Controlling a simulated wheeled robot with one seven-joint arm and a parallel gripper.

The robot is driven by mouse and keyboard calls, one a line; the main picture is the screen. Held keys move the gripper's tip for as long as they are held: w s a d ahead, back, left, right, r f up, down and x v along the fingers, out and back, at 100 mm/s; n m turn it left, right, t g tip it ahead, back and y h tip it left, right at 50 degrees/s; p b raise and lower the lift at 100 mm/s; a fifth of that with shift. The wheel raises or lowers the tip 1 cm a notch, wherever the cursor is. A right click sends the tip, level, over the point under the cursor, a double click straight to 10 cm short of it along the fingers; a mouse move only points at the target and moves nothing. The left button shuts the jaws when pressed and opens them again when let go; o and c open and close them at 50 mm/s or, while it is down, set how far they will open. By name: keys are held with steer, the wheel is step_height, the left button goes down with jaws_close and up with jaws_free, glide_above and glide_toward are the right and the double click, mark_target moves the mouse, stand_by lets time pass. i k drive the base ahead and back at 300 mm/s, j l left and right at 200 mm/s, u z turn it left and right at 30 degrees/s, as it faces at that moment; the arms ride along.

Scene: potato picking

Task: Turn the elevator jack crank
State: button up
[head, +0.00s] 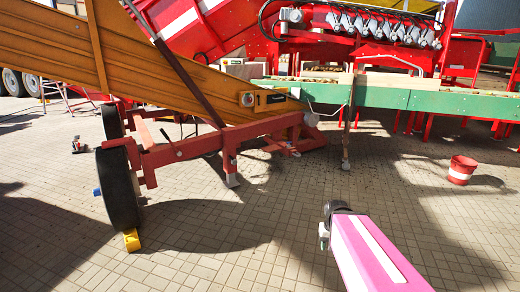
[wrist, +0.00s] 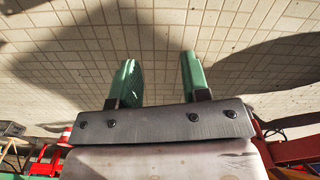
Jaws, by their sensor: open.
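The elevator (head: 150,70) is a long orange-yellow sloping conveyor on a red wheeled frame (head: 190,148), at the left in the head view. A jack leg (head: 231,172) with a pale foot stands on the paving at the frame's near side. I cannot pick out the crank itself; it is too small or hidden. My pink arm reaches in from the bottom right, its end well apart from the frame. In the wrist view my gripper (wrist: 159,62) has two green fingers spread wide, with only paving and shadow between them.
A black wheel (head: 118,188) with a yellow chock (head: 132,240) stands at the left. A green conveyor (head: 430,101) and red machinery fill the back. A red and white bucket (head: 461,170) stands at the right. The paving between bucket and frame is mostly clear.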

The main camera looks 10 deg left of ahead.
mark_target(234, 161)
steer(key=i+j+u, duration=0.2)
steer(key=i, duration=0.25)
steer(key=i+j+u, duration=0.2)
steer(key=i, duration=0.2)
steer(key=i+j+u, duration=0.1)
steer(key=i+u, duration=0.15)
steer(key=i, duration=0.2)
steer(key=i+l, duration=0.15)
steer(key=i, duration=0.2)
steer(key=i+l+u, duration=0.1)
steer(key=i, duration=0.3)
steer(key=i+l, duration=0.25)
steer(key=i+u, duration=0.05)
steer(key=i, duration=0.05)
